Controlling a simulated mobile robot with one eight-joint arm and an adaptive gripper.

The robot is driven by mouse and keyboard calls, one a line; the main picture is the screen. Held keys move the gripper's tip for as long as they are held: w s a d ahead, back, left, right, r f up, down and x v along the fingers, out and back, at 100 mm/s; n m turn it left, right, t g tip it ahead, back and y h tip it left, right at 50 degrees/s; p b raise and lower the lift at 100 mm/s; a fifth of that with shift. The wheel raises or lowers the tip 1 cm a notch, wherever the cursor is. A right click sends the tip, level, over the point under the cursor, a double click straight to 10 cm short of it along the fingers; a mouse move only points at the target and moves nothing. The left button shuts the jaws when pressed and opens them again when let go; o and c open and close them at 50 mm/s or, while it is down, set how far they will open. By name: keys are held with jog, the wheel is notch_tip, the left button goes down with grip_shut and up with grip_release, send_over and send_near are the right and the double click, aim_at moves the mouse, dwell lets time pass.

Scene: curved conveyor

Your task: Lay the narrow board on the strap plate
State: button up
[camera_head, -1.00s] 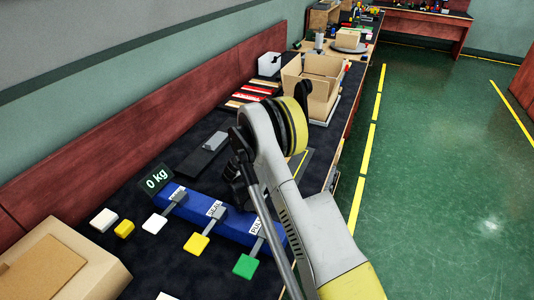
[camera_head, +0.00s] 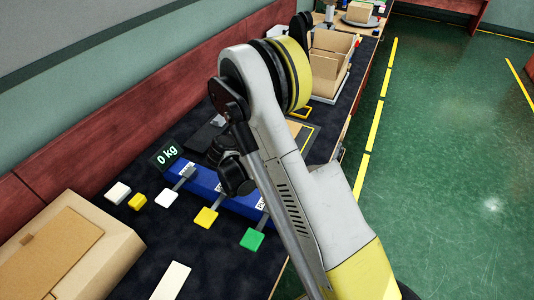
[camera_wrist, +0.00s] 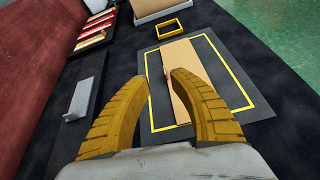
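The right fingertip overlaps the board in the picture; contact cannot be told. A dark plate with a raised grey piece (camera_wrist: 84,98), possibly the strap plate, lies left of the mat. In the head view this dark plate (camera_head: 203,136) is partly covered by my arm. My fingertips are hidden there.
A yellow frame (camera_wrist: 173,29) lies beyond the mat. An open carton (camera_head: 330,65) stands farther along the bench. A blue unit (camera_head: 205,182) with coloured paddles, a 0 kg display (camera_head: 166,155), a closed box (camera_head: 70,250) and a cream strip (camera_head: 171,282) are nearer.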

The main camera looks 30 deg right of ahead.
jog(key=s+a+r+m+y, duration=0.2)
jog(key=s+r+m+y, duration=0.1)
jog(key=s+r+m, duration=0.4)
jog(key=s+a+r+m+y, duration=0.2)
jog(key=s+r+m, duration=0.3)
jog(key=s+r, duration=0.3)
jog(key=s+a+r+m+y, duration=0.1)
jog(key=s+a+m+y, duration=0.1)
jog(key=s+a+m, duration=0.2)
jog(key=s+a+r+m+y, duration=0.2)
jog(key=s+m, duration=0.6)
jog(key=s, duration=0.5)
jog(key=shift+a+g+y, duration=0.3)
jog(key=shift+a+y, duration=0.2)
jog(key=shift+a, duration=0.65)
